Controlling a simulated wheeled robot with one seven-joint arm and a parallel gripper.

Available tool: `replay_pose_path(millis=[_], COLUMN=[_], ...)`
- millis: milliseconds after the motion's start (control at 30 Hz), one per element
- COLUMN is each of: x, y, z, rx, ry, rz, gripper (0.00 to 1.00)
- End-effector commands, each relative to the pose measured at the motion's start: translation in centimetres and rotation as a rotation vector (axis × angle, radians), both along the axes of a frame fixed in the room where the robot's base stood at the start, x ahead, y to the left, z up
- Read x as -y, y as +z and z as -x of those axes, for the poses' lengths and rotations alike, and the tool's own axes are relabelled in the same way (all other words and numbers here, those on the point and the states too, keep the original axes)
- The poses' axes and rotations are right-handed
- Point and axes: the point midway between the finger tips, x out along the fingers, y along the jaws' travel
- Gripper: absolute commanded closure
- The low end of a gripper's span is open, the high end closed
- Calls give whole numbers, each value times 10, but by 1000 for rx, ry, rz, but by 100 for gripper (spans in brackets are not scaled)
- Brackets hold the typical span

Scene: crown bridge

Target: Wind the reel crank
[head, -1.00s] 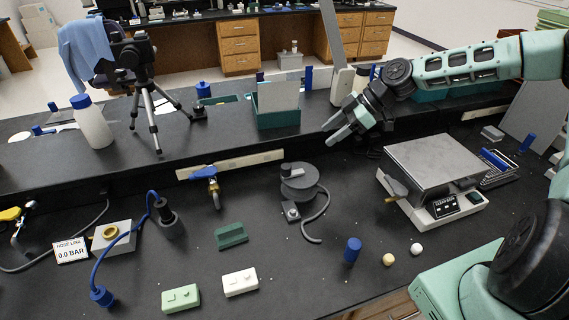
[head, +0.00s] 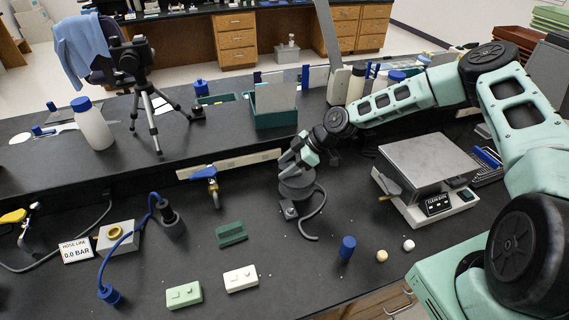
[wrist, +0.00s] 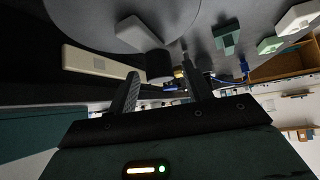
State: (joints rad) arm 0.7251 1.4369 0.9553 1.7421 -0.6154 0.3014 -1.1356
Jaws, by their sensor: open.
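The reel (head: 297,187) is a dark grey round drum on the black bench in the head view, with a dark cable curling off its right side. My gripper (head: 287,160) is at the top of the reel and hides part of it. In the wrist view the grey disc of the reel (wrist: 120,18) fills the top. A short black cylinder (wrist: 159,67), which looks like the crank knob, shows between and just beyond the fingertips of my open gripper (wrist: 160,80). I cannot tell whether either finger touches it.
A balance (head: 425,165) with a metal plate stands to the right of the reel. A blue-handled valve (head: 211,183) is to the left. A green block (head: 231,234), a white block (head: 240,279) and a blue cylinder (head: 347,248) lie in front. A teal bin (head: 274,117) stands behind.

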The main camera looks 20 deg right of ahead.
Motion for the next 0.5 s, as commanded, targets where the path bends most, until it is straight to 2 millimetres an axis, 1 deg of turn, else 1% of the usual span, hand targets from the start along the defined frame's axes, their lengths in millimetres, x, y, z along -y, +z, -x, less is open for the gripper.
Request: replay_pose_path(millis=[100,367,400,467,500], x=[-5,-5,-5,-5,-5], y=[-5,-6,-6,-6,-6], z=[-1,-1,-1,-1,-1], rx=[-1,0,0,0,0], ry=[1,0,0,0,0], rz=[1,1,1,1,1], gripper=[50,50,53,70,81])
